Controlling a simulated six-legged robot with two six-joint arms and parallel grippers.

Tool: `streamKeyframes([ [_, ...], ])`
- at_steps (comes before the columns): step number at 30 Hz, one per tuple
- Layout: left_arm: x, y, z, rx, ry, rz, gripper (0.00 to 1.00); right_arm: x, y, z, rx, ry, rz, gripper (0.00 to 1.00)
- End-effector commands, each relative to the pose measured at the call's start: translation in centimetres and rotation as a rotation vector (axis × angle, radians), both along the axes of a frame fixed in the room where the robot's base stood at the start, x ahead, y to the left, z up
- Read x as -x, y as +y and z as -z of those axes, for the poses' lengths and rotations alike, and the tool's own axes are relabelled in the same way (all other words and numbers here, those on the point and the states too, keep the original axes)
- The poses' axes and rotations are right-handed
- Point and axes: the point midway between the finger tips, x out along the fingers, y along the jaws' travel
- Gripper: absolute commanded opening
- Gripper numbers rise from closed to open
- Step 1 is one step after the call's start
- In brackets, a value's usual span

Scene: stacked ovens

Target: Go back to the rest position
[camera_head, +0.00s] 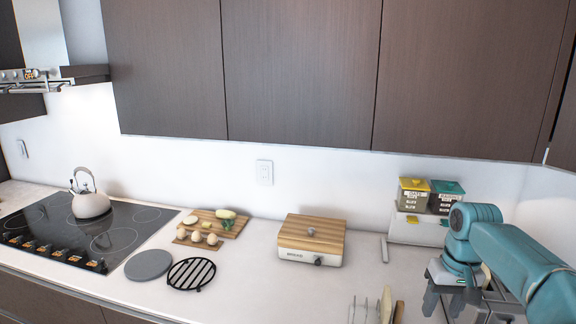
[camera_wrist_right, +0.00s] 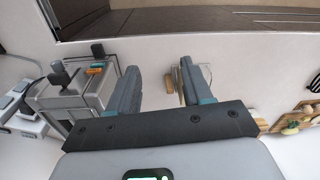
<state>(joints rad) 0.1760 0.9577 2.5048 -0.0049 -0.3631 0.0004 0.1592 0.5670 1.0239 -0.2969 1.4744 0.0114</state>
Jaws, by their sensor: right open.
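My right arm comes in from the right edge of the head view, teal, bent over the right end of the counter. Its gripper (camera_head: 447,291) points down, with dark grey fingers. In the right wrist view the two fingers of the right gripper (camera_wrist_right: 160,90) stand wide apart with nothing between them. Bare pale counter shows between them. My left gripper is in neither view.
A wooden-topped bread box (camera_head: 312,240), a cutting board with food (camera_head: 215,222), a black trivet (camera_head: 191,274), a grey round mat (camera_head: 148,265) and a kettle (camera_head: 90,203) on a cooktop (camera_head: 120,241) line the counter. Canisters (camera_head: 412,194) stand behind my right arm. Upper cabinets (camera_head: 300,70) hang above.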

Motion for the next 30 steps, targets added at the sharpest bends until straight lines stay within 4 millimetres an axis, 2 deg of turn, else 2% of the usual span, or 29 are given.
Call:
streamKeyframes([
  [1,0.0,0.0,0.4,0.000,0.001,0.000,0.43,-0.4,1.0,2.7,-0.013,0.007,-0.021,0.50],
  [5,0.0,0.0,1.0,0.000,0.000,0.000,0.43,-1.0,4.5,10.4,-0.062,0.001,-0.070,0.50],
  [6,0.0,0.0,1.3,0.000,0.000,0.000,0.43,-0.8,6.0,13.3,-0.084,0.000,-0.085,0.50],
  [8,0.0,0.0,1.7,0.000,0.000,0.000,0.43,0.0,8.3,17.9,-0.119,-0.006,-0.102,0.50],
  [9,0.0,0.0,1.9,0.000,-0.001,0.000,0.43,0.9,10.0,20.8,-0.145,-0.009,-0.108,0.50],
  [11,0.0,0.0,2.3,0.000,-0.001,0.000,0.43,2.6,12.4,24.9,-0.181,-0.012,-0.112,0.50],
  [12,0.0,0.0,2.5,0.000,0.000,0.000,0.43,4.1,14.0,27.5,-0.204,-0.015,-0.109,0.50],
  [14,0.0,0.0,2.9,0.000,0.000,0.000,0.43,6.9,16.3,31.1,-0.237,-0.015,-0.100,0.50],
  [16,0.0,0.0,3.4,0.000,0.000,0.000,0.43,10.8,18.7,34.6,-0.270,-0.011,-0.082,0.50],
  [19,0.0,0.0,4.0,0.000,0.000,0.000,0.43,16.5,21.3,38.0,-0.298,-0.007,-0.046,0.50],
  [21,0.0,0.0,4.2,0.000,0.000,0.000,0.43,19.9,22.3,39.2,-0.304,-0.004,-0.022,0.50],
  [24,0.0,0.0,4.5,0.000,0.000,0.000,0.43,23.3,23.1,39.9,-0.303,-0.004,0.001,0.50],
  [27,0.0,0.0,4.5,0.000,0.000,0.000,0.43,24.9,23.3,40.0,-0.300,-0.006,0.013,0.50],
  [30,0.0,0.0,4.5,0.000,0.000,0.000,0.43,25.2,23.3,40.0,-0.299,-0.008,0.016,0.50],
])
